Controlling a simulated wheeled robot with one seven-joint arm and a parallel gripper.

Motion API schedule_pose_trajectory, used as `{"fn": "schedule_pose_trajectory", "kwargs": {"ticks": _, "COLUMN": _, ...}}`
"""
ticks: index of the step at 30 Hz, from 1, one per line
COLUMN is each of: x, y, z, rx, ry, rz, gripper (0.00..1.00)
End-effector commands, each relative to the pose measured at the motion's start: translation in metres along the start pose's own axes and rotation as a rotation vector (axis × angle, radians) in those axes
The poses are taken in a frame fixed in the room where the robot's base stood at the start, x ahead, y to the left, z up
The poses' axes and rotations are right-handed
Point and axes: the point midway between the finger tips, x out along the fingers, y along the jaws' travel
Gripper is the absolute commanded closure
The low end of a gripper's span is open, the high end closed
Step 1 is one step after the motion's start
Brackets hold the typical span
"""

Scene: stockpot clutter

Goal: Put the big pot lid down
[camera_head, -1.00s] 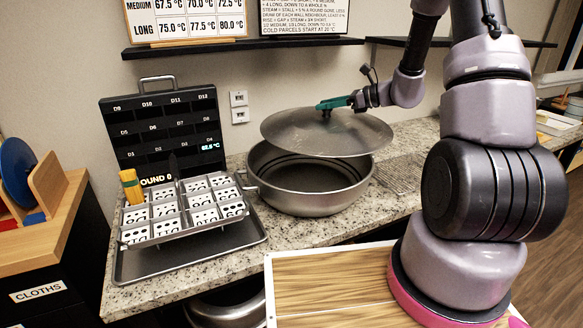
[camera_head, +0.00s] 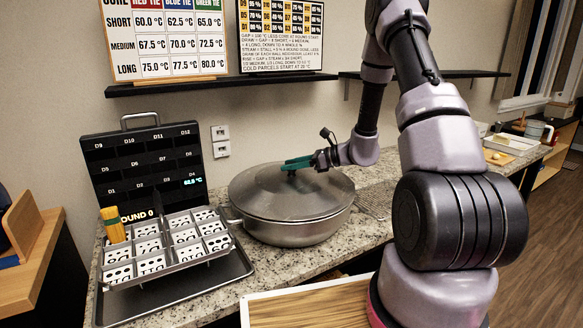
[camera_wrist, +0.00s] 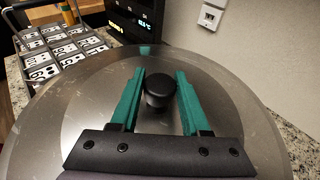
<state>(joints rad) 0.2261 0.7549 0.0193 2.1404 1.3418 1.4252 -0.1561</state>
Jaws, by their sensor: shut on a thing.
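The big pot lid (camera_head: 268,200) is a wide grey metal disc with a black knob (camera_wrist: 159,91). In the head view it lies over the big pot (camera_head: 298,233), roughly level, covering its opening. Its edge appears to meet the pot's rim; any slight gap is too small to tell. My gripper (camera_head: 292,165) has green fingers and comes from the right above the lid's middle. In the wrist view its two fingers stand on either side of the knob, and it is shut on it. The inside of the pot is hidden.
A black display board (camera_head: 140,165) stands behind. A shelf (camera_head: 215,84) runs along the wall above. The granite counter is partly free right of the pot.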

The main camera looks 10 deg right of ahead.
Motion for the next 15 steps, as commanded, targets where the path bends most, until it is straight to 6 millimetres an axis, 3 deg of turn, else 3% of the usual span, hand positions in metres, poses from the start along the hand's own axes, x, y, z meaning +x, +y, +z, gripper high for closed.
{"fn": "schedule_pose_trajectory", "kwargs": {"ticks": 11, "x": 0.0023, "y": -0.0001, "z": -0.0063, "rx": -0.001, "ry": -0.002, "rz": 0.0, "gripper": 1.0}}
{"fn": "schedule_pose_trajectory", "kwargs": {"ticks": 12, "x": 0.0023, "y": 0.0002, "z": -0.0073, "rx": -0.001, "ry": 0.0, "rz": 0.0, "gripper": 0.46}}
{"fn": "schedule_pose_trajectory", "kwargs": {"ticks": 14, "x": 0.0022, "y": 0.0001, "z": -0.0071, "rx": -0.001, "ry": 0.0, "rz": 0.0, "gripper": 0.24}}
{"fn": "schedule_pose_trajectory", "kwargs": {"ticks": 15, "x": 0.0022, "y": 0.0002, "z": -0.0071, "rx": -0.001, "ry": 0.0, "rz": 0.0, "gripper": 0.24}}
